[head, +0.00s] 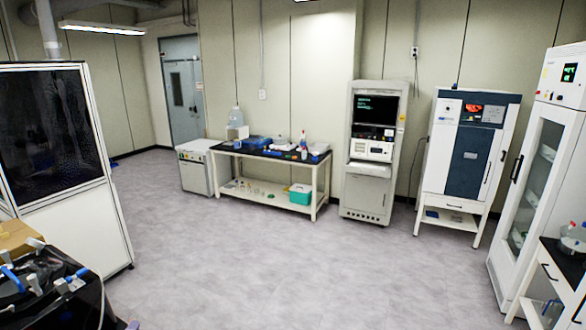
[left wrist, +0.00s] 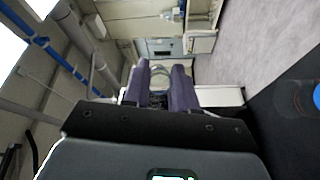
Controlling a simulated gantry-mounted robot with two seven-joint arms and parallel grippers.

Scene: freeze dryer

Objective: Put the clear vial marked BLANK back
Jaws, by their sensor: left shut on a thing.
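My left gripper (left wrist: 161,85) shows in the left wrist view, with its two dark purple fingers close together. It is shut on a clear, glassy thing (left wrist: 159,70), seen faintly between and past the fingertips, which looks like the clear vial. No BLANK marking can be read on it. Neither gripper shows in the head view. The freeze dryer (head: 50,290), a dark unit with white and blue valve knobs, stands at the lower left of the head view.
A black-topped bench (head: 262,153) with bottles and boxes stands by the back wall. Tall instrument cabinets (head: 366,185) (head: 465,165) and a glass-door cabinet (head: 536,190) line the right. A dark-windowed enclosure (head: 95,210) stands left. The middle floor is clear.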

